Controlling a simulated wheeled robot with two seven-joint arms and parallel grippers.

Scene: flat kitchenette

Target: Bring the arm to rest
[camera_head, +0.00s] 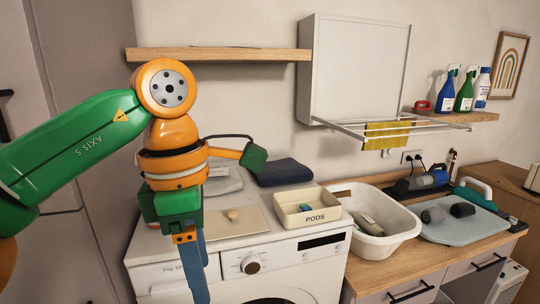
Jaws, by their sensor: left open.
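My left arm (75,148), green and orange, reaches in from the left edge to an orange wrist joint. My left gripper (193,268) hangs from it, blue fingers pointing down, in front of the washing machine (215,284). The fingers overlap in this view and the gap between them is hidden. The gripper is open, and nothing shows held in it. My right gripper is not in view.
A PODS box (307,218), a beige mat (236,224) and folded dark cloth (284,172) lie on the washer. A white basin (387,246) stands right of it. Above are a wooden shelf (217,54) and a drying rack (375,129) with a yellow cloth.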

